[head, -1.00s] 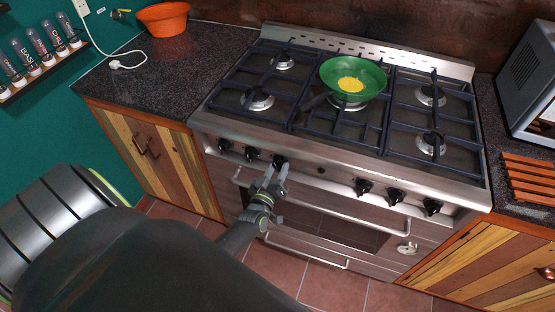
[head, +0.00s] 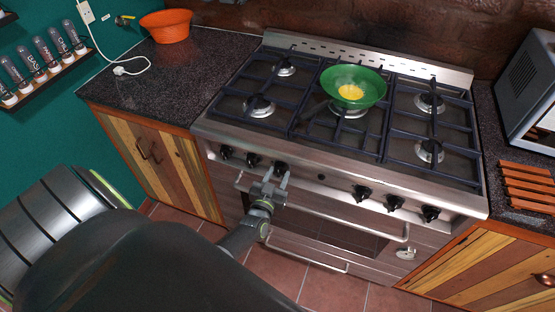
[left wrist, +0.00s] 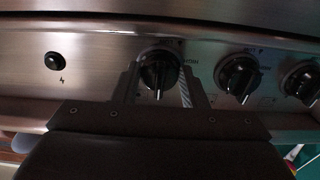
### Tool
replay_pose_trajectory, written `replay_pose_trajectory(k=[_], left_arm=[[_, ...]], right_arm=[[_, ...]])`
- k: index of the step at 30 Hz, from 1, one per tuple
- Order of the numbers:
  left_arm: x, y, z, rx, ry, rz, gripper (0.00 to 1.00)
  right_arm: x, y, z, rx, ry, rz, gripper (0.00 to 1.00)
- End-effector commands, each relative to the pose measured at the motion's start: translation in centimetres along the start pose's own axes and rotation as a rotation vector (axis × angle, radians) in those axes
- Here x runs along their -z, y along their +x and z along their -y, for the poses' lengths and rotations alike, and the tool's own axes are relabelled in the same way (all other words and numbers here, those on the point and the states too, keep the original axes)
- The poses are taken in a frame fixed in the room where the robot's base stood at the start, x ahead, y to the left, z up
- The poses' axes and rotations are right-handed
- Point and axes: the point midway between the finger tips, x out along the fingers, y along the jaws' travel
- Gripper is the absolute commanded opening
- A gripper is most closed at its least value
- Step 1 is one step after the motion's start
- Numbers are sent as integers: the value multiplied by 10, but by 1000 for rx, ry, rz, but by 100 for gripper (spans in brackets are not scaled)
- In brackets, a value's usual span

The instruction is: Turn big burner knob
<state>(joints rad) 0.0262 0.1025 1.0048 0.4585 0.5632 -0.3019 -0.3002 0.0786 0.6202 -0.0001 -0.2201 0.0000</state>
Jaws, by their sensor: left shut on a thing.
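The stove front (head: 320,185) carries a row of black knobs. My left gripper (head: 270,180) is at the third knob (head: 281,168) from the left. In the left wrist view the two fingers (left wrist: 158,92) stand on either side of that black knob (left wrist: 158,70), shut on it, and its pointer faces down. A green pan (head: 362,88) with yellow food in it sits over the middle burner (head: 349,110), with a faint pale haze around it. My right gripper is not in view.
Another knob (left wrist: 238,75) is close beside the gripped one, and a round black button (left wrist: 55,61) is on the other side. The oven handle (head: 340,219) runs just below the knobs. An orange bowl (head: 166,26) stands on the left counter.

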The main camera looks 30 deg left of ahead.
Motion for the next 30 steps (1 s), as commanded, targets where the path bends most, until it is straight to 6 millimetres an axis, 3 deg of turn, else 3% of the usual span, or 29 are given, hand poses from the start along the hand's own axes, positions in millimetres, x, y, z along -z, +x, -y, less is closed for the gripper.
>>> replay_pose_trajectory(k=[10,11,15,25,30], left_arm=[[-2,-1,0,0,5,4,16],[-2,-1,0,-1,5,4,41],[-1,-1,0,0,4,2,60],[-1,-3,0,0,3,1,60],[-2,-21,0,0,3,2,60]], right_arm=[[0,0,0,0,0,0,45],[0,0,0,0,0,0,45],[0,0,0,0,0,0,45],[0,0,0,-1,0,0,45],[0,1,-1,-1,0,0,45]])
